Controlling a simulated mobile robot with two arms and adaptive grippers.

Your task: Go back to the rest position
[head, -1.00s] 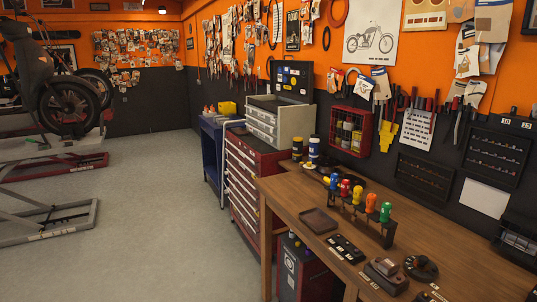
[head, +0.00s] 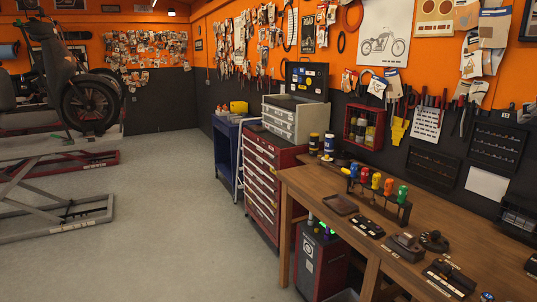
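Neither of my grippers shows in the head view, and no part of my arms can be made out. The view takes in a motorcycle workshop. A wooden workbench (head: 440,227) stands at the right. A rack of screwdrivers (head: 378,200) with coloured handles stands on it. A small brown tray (head: 340,204) lies near the bench's left end.
A red tool cabinet (head: 268,185) and a blue cart (head: 227,143) stand along the right wall. A motorcycle (head: 90,95) is on a lift (head: 55,212) at the left. The grey floor (head: 190,235) between is clear. A dark red box (head: 322,262) sits under the bench.

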